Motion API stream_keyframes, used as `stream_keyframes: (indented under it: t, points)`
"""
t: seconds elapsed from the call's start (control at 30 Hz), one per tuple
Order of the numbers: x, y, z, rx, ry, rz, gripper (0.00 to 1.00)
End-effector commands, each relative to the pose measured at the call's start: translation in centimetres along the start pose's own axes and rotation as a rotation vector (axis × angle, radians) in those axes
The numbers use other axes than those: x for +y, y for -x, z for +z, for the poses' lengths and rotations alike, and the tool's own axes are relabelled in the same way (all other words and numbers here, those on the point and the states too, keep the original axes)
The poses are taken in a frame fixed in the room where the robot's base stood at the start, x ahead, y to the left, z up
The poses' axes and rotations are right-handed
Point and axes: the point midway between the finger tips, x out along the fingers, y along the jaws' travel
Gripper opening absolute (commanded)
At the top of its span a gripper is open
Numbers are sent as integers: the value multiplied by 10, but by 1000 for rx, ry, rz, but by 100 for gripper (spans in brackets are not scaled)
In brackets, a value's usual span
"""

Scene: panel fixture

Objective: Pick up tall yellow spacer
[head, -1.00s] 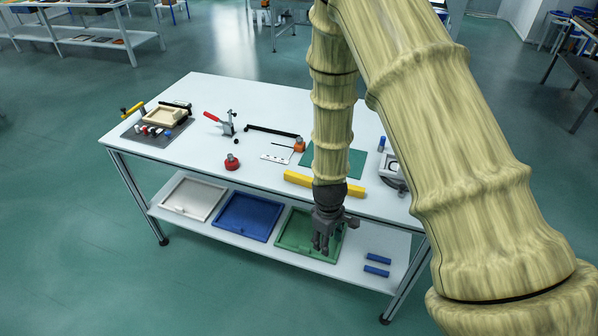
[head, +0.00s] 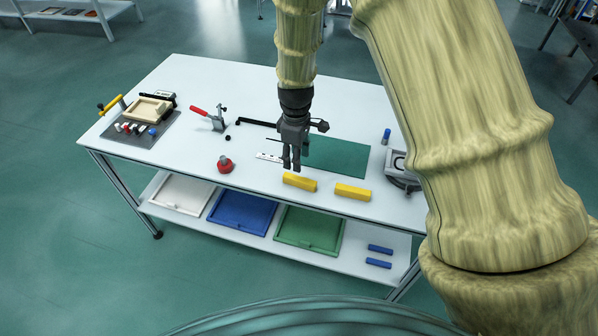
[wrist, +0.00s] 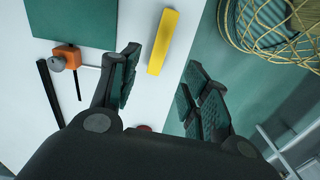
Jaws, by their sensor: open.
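Two yellow bars lie near the table's front edge in the head view. The left one (head: 299,182) looks slightly taller than the right one (head: 352,192), though the difference is small. My gripper (head: 291,166) is open and empty, pointing down just above and behind the left end of the left bar. In the wrist view, the left yellow bar (wrist: 163,42) lies ahead of the gap between my spread fingers (wrist: 160,88), apart from both. The right bar is out of the wrist view.
A red knob (head: 225,164) stands left of the gripper. A green mat (head: 335,157) lies behind the bars. An orange block (wrist: 66,57) and a black bar (wrist: 50,92) lie left in the wrist view. The lower shelf holds white, blue and green trays (head: 308,249).

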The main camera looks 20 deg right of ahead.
Motion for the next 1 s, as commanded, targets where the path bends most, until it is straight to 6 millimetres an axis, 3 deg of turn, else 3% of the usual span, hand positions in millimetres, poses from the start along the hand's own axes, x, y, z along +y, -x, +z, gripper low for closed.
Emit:
stream_keyframes:
  t: [0.4,1.0]
  points:
    - [6,-43,16,-1,-26,-2,46]
    - [4,-76,18,-1,-23,-2,46]
